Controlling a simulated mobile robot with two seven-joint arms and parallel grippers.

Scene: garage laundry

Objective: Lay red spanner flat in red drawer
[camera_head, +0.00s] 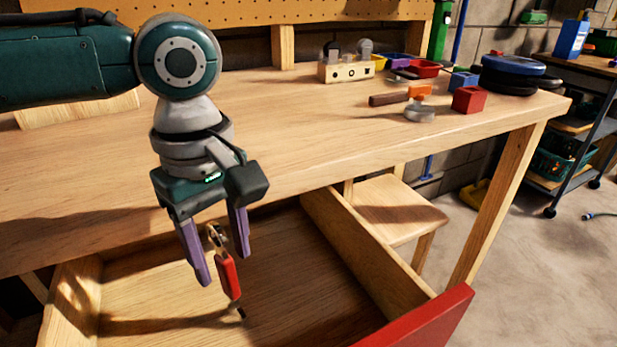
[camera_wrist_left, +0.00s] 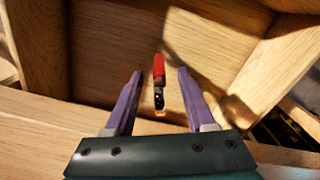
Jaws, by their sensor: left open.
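The red spanner (camera_head: 228,277) has a red handle and a dark metal head. It shows steeply tilted, head up, between the spread purple fingers of my left gripper (camera_head: 223,267). In the left wrist view the spanner (camera_wrist_left: 158,72) lies between the open fingertips (camera_wrist_left: 160,74), with a gap on both sides. I cannot tell whether its lower end touches the drawer floor. The wooden drawer with the red front (camera_head: 425,322) is pulled open below the gripper. Its floor (camera_head: 290,275) is bare around the spanner. My right gripper is not in view.
The workbench top (camera_head: 300,130) is just behind and above the drawer. On it are a hand tool with a wooden handle (camera_head: 390,99), a red block (camera_head: 467,100) and small bins (camera_head: 424,69). A wooden stool (camera_head: 395,212) stands beyond the drawer's right wall.

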